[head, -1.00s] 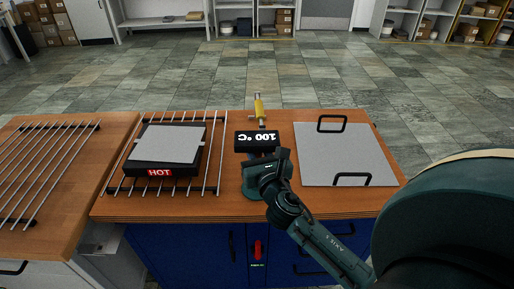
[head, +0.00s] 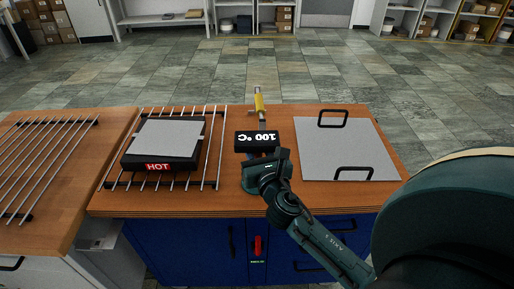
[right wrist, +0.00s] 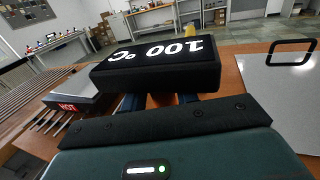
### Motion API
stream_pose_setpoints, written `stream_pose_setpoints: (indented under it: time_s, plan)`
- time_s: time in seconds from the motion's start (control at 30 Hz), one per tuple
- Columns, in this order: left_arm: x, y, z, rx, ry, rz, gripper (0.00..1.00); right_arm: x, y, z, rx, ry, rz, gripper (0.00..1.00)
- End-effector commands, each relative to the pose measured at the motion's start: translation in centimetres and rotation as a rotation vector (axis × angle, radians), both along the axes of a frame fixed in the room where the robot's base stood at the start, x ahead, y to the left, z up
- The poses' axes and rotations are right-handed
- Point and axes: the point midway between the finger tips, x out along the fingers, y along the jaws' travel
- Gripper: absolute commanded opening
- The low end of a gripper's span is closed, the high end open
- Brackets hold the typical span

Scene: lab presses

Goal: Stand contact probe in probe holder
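The contact probe (head: 257,142), a black box whose lit display reads 100 °C upside down, sits at my right gripper (head: 264,157) above the middle of the table. In the right wrist view the probe (right wrist: 155,70) lies across the front of the gripper. Two blue fingers (right wrist: 131,103) show below it; their tips are hidden behind it, and it appears gripped. A yellow upright piece with a grey strip (head: 259,104) stands at the table's back edge beyond the display. It may be the probe holder, but I cannot tell. My left gripper is not in view.
A hot plate with a red HOT label (head: 158,167) and a grey plate (head: 168,138) on top stands on a wire rack (head: 213,165) at left. A grey panel with two black handles (head: 345,150) lies at right. Another rack (head: 45,165) lies far left.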

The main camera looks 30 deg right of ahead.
Motion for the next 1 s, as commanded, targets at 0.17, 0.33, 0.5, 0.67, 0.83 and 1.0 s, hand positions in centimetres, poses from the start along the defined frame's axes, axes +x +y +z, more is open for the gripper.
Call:
stream_pose_setpoints:
  time_s: [0.17,0.33,0.5,0.67,0.83,1.0]
  plan:
    - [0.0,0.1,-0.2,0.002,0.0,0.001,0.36,0.0,0.0,0.0,0.0,0.0,0.0,0.45]
    - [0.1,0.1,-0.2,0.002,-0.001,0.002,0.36,0.0,0.0,0.0,0.001,0.0,0.0,0.49]
    - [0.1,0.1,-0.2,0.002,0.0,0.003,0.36,0.0,0.0,0.0,0.001,0.001,0.0,0.49]
    - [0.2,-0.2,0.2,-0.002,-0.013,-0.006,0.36,0.0,0.0,0.0,0.001,0.0,0.0,0.49]
    - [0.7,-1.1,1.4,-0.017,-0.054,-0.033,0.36,-2.9,0.8,-0.3,0.001,0.004,0.001,0.49]
    - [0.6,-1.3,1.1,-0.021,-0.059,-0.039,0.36,-7.0,2.1,-0.3,0.002,0.004,0.001,0.49]
